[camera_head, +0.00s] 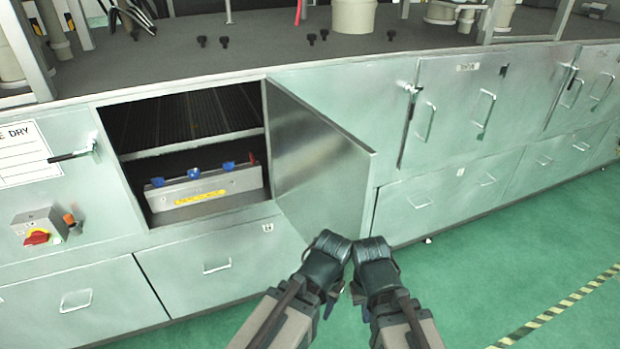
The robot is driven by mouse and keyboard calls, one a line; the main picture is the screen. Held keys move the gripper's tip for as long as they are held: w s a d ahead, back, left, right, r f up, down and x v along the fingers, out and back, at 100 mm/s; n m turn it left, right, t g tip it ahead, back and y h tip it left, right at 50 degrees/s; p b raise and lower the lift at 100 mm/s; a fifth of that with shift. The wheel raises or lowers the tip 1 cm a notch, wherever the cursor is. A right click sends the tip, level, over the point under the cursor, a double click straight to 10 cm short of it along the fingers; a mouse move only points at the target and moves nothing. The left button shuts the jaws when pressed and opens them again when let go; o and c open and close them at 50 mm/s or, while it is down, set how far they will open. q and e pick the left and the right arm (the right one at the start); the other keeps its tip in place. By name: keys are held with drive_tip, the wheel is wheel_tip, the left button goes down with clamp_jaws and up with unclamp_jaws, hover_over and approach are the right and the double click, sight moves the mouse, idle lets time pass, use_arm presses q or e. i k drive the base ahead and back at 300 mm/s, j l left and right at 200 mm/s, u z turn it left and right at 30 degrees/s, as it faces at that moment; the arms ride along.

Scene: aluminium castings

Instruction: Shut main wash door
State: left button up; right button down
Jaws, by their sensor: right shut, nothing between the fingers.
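The main wash door (318,160) is a plain metal panel standing wide open. It is hinged at the right side of a dark opening and swings out towards me. Its free edge is to the right, and its lower corner lies behind my arms. My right gripper (370,246) is shut and empty near that lower corner. My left gripper (332,241) is close beside it, and its fingers cannot be made out. I cannot tell whether either gripper touches the door.
Inside the opening are a ribbed rack and a metal box (205,188) with blue fittings and a yellow label. A red switch (37,238) and a latch handle (75,155) are on the left. Closed drawers line the bottom. The green floor (500,265) at right is clear.

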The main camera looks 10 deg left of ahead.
sight(324, 174)
drive_tip(key=k+u, duration=0.1)
drive_tip(key=k, duration=0.45)
drive_tip(key=u, duration=1.6)
drive_tip(key=l+u, duration=0.35)
drive_tip(key=l, duration=0.15)
drive_tip(key=k+l, duration=0.1)
drive_tip(key=l, duration=0.4)
drive_tip(key=k+l, duration=0.1)
drive_tip(key=l, duration=0.35)
drive_tip(key=k+l, duration=0.1)
drive_tip(key=l, duration=0.4)
drive_tip(key=k+l, duration=0.1)
drive_tip(key=l, duration=0.85)
drive_tip(key=k+l, duration=0.15)
drive_tip(key=l, duration=0.3)
drive_tip(key=k+l, duration=0.1)
drive_tip(key=l, duration=0.4)
drive_tip(key=k+u, duration=0.2)
drive_tip(key=j, duration=0.05)
